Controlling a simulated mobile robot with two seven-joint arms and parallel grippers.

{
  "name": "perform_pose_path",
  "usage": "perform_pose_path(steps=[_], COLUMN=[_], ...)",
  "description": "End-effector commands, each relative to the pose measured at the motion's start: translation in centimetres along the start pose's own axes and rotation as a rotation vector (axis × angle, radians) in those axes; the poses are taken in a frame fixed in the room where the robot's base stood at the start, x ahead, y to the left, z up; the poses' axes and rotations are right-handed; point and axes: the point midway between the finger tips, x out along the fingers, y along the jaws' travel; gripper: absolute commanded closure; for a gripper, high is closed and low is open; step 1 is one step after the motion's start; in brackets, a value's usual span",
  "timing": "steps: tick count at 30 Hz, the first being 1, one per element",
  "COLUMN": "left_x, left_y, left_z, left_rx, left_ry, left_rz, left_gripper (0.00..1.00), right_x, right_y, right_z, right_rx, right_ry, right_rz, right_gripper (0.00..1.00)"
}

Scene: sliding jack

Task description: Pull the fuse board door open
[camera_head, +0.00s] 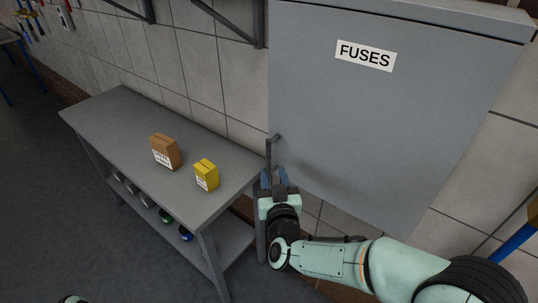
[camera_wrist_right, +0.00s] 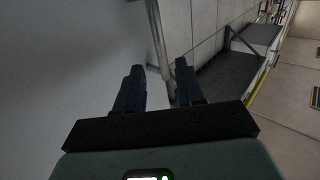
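The grey fuse board door (camera_head: 390,120) with its "FUSES" label hangs on the tiled wall and looks shut. Its upright bar handle (camera_head: 269,155) is at the door's lower left edge. My right gripper (camera_head: 273,174) is at the lower part of the handle, pointing up at it. In the right wrist view, the handle (camera_wrist_right: 158,45) runs down between the two dark, spread fingers (camera_wrist_right: 160,76). The fingers look apart from the bar, and the door (camera_wrist_right: 70,70) fills the left side. My left gripper is not seen; only a pale sliver of my left arm shows at the bottom left.
A grey workbench (camera_head: 105,120) stands left of the fuse board. A brown box (camera_head: 164,151) and a yellow box (camera_head: 206,175) sit on it, and several round items lie on its lower shelf. Wall brackets (camera_head: 243,25) are above. Dark floor at left is clear.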

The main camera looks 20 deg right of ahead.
Motion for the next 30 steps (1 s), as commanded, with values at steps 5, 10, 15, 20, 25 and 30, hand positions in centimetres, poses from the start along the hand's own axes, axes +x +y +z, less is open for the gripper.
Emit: perform_pose_path(steps=[5, 10, 15, 20, 25, 30], left_x=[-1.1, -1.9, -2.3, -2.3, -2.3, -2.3], left_y=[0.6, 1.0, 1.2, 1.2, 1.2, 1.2], left_z=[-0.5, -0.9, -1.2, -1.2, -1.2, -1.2], left_rx=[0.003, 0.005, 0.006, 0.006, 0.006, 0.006], left_ry=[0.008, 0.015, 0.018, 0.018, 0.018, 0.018], left_rz=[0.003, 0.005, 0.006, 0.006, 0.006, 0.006], left_gripper=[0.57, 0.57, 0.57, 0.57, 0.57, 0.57], right_x=[4.0, 6.8, 8.1, 8.4, 8.3, 8.3], right_y=[0.0, 0.0, 0.0, 0.0, 0.0, 0.0], right_z=[-0.2, -0.2, -0.1, 0.0, 0.0, 0.0], right_rx=[-0.006, -0.004, -0.002, 0.0, 0.0, 0.0], right_ry=[0.0, 0.001, -0.001, -0.001, -0.001, -0.001], right_rz=[0.001, 0.001, -0.001, -0.001, -0.001, -0.001], right_gripper=[0.62, 0.62, 0.62, 0.62, 0.62, 1.0])
